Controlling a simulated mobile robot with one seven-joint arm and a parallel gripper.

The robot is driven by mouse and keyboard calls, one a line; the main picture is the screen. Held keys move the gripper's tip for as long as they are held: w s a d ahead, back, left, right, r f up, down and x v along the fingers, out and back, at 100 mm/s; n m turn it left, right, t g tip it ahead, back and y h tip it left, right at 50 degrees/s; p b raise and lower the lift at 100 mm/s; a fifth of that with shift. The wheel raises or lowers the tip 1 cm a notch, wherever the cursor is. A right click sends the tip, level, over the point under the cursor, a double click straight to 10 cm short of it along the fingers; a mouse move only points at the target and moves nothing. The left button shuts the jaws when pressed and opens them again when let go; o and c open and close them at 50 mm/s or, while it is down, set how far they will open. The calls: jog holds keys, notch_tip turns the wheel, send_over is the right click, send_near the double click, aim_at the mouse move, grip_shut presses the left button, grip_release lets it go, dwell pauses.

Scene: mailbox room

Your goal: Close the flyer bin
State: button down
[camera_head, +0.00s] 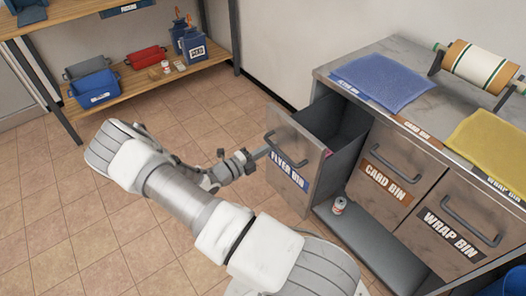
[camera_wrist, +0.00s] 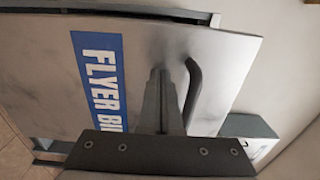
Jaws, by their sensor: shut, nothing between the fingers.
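The flyer bin (camera_head: 296,165) is a grey metal drawer with a blue label, pulled well out of the cabinet, its dark inside showing from above. Its front fills much of the wrist view (camera_wrist: 150,50), with the blue label left of my fingers and the dark curved handle (camera_wrist: 194,88) just right of them. My gripper (camera_head: 264,152) is at the upper left part of the drawer front. Its fingers (camera_wrist: 160,72) are shut and empty, pointing at the front panel beside the handle. I cannot tell whether they touch the panel.
The card bin (camera_head: 384,182) and wrap bin (camera_head: 455,232) are shut, to the right. A small can (camera_head: 339,205) stands on the low grey ledge below them. The cabinet top holds a blue mat (camera_head: 383,82) and a roll. A shelf (camera_head: 150,80) stands at back left; the tiled floor between is clear.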

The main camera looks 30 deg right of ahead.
dwell(0.3)
jog(key=w+d, duration=0.1)
jog(key=d, duration=2.1)
jog(key=shift+w+d+r, duration=0.15)
jog(key=shift+w+d, duration=0.15)
jog(key=shift+w, duration=0.05)
jog(key=shift+d+r, duration=0.1)
jog(key=s+a+p, duration=0.1)
jog(key=a+p, duration=0.1)
jog(key=a, duration=1.2)
jog(key=shift+a+f+p, duration=0.2)
jog(key=shift+a+p, duration=0.15)
jog(key=shift+p, duration=0.05)
